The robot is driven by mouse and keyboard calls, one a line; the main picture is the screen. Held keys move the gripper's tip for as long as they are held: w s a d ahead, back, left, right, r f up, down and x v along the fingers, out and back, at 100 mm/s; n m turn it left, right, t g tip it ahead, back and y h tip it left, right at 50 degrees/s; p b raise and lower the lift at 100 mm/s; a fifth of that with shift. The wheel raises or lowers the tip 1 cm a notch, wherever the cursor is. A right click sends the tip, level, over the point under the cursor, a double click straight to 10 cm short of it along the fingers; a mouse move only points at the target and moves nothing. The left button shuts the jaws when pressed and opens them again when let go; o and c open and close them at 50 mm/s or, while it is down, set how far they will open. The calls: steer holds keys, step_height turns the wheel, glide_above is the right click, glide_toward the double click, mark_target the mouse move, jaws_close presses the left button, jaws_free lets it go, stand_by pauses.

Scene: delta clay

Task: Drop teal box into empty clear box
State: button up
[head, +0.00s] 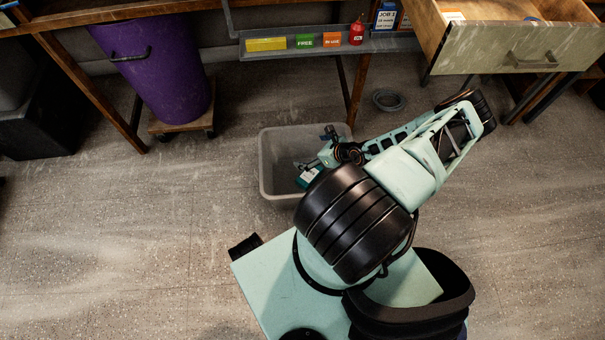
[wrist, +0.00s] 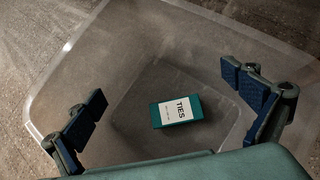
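The teal box (wrist: 180,111), with a white label reading "TIES", shows in the wrist view within the clear box's walls, over its floor. It also shows in the head view (head: 306,177), partly hidden by my arm. The clear box (head: 276,180) is a translucent grey open bin on the floor; its rim fills much of the wrist view (wrist: 60,75). My gripper (wrist: 172,100) is open above the bin, its blue-padded fingers wide apart. The teal box lies beyond the fingertips and touches neither finger. I cannot tell for certain whether it rests on the bin floor.
A purple bin (head: 160,70) stands on a wheeled wooden board at the upper left. A shelf (head: 395,45) with a yellow block, signs and a red bottle runs behind the bin. An open drawer (head: 520,50) juts out at upper right.

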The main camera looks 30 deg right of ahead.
steer(key=v, duration=1.2)
stand_by(0.5)
